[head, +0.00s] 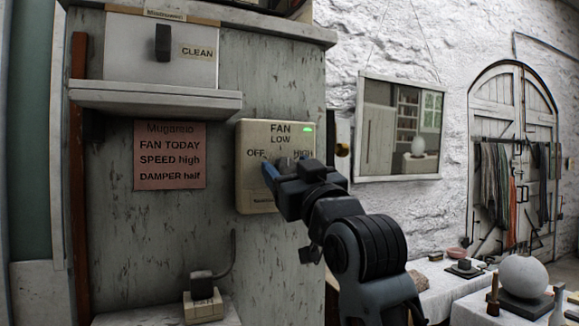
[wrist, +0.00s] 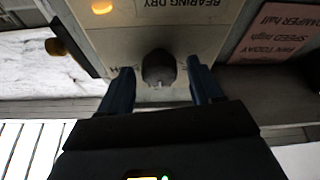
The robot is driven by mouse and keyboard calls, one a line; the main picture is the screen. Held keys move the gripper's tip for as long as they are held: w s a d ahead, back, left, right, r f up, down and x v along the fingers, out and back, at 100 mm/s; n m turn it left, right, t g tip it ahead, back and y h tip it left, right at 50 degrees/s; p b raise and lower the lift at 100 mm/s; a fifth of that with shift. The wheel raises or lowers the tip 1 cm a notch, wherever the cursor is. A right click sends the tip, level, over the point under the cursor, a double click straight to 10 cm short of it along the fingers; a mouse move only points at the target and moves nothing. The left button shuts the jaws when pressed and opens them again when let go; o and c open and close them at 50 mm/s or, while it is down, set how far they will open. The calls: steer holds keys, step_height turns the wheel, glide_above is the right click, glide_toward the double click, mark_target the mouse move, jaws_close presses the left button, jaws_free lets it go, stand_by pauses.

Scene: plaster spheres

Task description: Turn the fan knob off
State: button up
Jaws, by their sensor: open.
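The fan box (head: 244,180) is a cream panel on the grey cabinet side, marked FAN, LOW, OFF and HIGH, with a green light at its top right. My gripper (head: 286,166) is in front of it and hides most of the knob in the head view. In the upside-down wrist view, the dark round knob (wrist: 158,67) lies between the two blue fingers of my open gripper (wrist: 160,77), with a visible gap on each side. A pale mark shows at the knob's lower edge there. The side labels are partly covered by the fingers, and I cannot tell the setting surely.
A pink note (head: 169,156) left of the box reads FAN TODAY, SPEED high, DAMPER half. A shelf ledge (head: 155,97) juts out above it. An orange light (wrist: 102,7) and a BEARING DRY label show on the box. A mirror (head: 401,128) hangs at right.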

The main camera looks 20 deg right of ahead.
steer(key=shift+w, duration=0.1)
steer(key=c, duration=1.1)
steer(key=shift+o, duration=0.2)
steer(key=shift+d+n+y, duration=0.1)
steer(key=shift+n+y, duration=0.3)
steer(key=n+y+b, duration=0.1)
steer(key=n, duration=0.3)
steer(key=shift+d+y, duration=0.1)
steer(key=shift+y, duration=0.3)
steer(key=n+g+y+b, duration=0.1)
steer(key=n, duration=0.3)
steer(key=shift+f+y+b, duration=0.1)
steer(key=shift+y+b, duration=0.25)
steer(key=shift+y, duration=0.05)
steer(key=n+g+y+b, duration=0.1)
steer(key=n, duration=0.3)
steer(key=shift+g+b, duration=0.3)
steer(key=shift+b, duration=0.1)
steer(key=shift+n+g+y+b, duration=0.5)
steer(key=shift+n+b, duration=0.05)
steer(key=shift+n, duration=0.95)
steer(key=shift+r, duration=0.2)
